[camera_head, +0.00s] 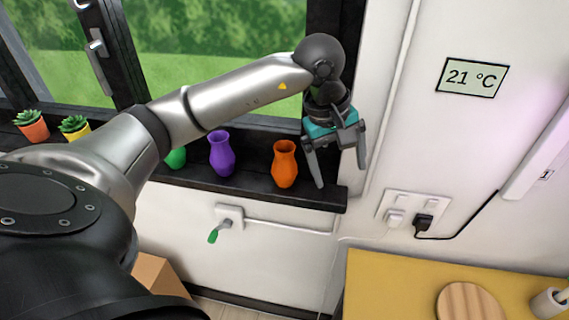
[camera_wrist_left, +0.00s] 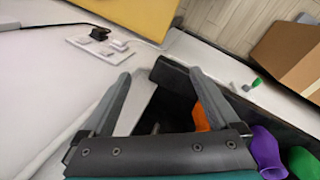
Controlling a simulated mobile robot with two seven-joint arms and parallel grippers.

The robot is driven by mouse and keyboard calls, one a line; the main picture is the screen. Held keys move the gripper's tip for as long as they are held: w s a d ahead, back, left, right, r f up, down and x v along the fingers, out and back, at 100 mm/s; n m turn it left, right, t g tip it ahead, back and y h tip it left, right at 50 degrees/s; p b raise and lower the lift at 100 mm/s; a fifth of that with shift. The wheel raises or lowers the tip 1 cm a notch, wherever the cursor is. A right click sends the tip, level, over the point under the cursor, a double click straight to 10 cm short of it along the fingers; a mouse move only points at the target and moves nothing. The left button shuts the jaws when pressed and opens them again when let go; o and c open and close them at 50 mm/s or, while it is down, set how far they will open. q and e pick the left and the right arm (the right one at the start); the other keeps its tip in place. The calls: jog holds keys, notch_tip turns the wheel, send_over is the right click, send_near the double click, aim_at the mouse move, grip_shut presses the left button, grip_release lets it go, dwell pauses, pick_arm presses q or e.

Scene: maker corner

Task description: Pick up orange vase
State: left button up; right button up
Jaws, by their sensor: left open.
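The orange vase (camera_head: 285,164) stands upright on the dark window sill (camera_head: 250,187), near its right end. My left gripper (camera_head: 341,177) is open and empty, its fingers pointing down just right of the vase, over the end of the sill. In the left wrist view, part of the orange vase (camera_wrist_left: 201,117) shows behind the right finger of my left gripper (camera_wrist_left: 160,82); the rest of it is hidden. No contact between finger and vase can be made out. My right gripper is in neither view.
A purple vase (camera_head: 221,154) and a green vase (camera_head: 176,157) stand left of the orange one, the green partly behind my arm. Two potted plants stand further left. The wall is close on the right. A yellow table (camera_head: 400,285) and a cardboard box (camera_head: 158,275) are below.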

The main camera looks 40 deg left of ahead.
aim_at(283, 155)
pick_arm(q)
jog(key=a+r+m+y, duration=0.1)
jog(key=a+r+y, duration=0.45)
jog(key=a, duration=0.55)
jog(key=shift+t, duration=0.3)
jog(key=x, duration=0.3)
jog(key=p+x, duration=0.1)
jog(key=x, duration=0.2)
jog(key=s+x, duration=0.1)
jog(key=x, duration=0.2)
jog(key=shift+w+a+f, duration=0.1)
jog(key=shift+f, duration=0.05)
jog(key=shift+a+p+x, duration=0.2)
jog(key=shift+p+x, duration=0.65)
jog(key=shift+x, duration=1.8)
jog(key=c, duration=1.5)
